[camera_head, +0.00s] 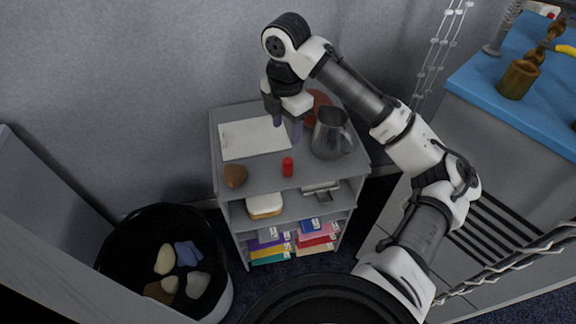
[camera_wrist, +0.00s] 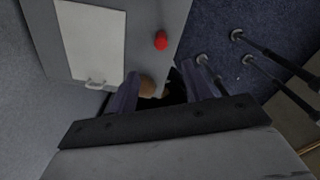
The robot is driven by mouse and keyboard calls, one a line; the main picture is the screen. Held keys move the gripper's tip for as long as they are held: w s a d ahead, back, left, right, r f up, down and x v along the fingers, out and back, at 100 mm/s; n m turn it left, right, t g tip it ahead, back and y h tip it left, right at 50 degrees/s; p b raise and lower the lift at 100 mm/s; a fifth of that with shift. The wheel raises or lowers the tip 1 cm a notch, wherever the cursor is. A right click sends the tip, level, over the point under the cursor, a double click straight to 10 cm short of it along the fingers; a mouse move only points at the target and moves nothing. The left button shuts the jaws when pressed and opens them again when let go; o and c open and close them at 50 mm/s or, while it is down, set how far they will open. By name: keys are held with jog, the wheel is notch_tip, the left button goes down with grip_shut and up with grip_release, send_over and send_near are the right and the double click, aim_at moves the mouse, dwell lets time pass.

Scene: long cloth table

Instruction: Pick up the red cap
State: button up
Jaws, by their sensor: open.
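The red cap (camera_head: 288,166) is a small upright red cylinder near the front middle of the grey shelf unit's top (camera_head: 262,178). In the wrist view the red cap (camera_wrist: 161,41) shows near the top middle, beyond my fingers. My gripper (camera_head: 287,128) is open, pointing down above the back part of the shelf top, behind the cap in the head view. In the wrist view, my gripper (camera_wrist: 160,88) shows both fingers apart, with nothing held. A brown rounded object (camera_wrist: 147,85) appears between them in the picture, farther off.
A metal pitcher (camera_head: 326,140) stands right of my gripper, with a reddish-brown round thing (camera_head: 317,100) behind it. A white sheet (camera_head: 253,141) lies at left, and a brown rounded object (camera_head: 235,176) sits front left. A black bin (camera_head: 118,238) stands on the floor.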

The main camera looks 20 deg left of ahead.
aim_at(288, 160)
notch_tip(288, 160, down, 8)
jog(key=shift+f, duration=0.15)
jog(key=shift+d+f+p, duration=0.1)
jog(key=shift+f+p, duration=0.45)
jog(key=shift+f, duration=2)
jog(key=shift+c, duration=0.2)
jog(key=c, duration=1)
jog(key=shift+r, duration=0.15)
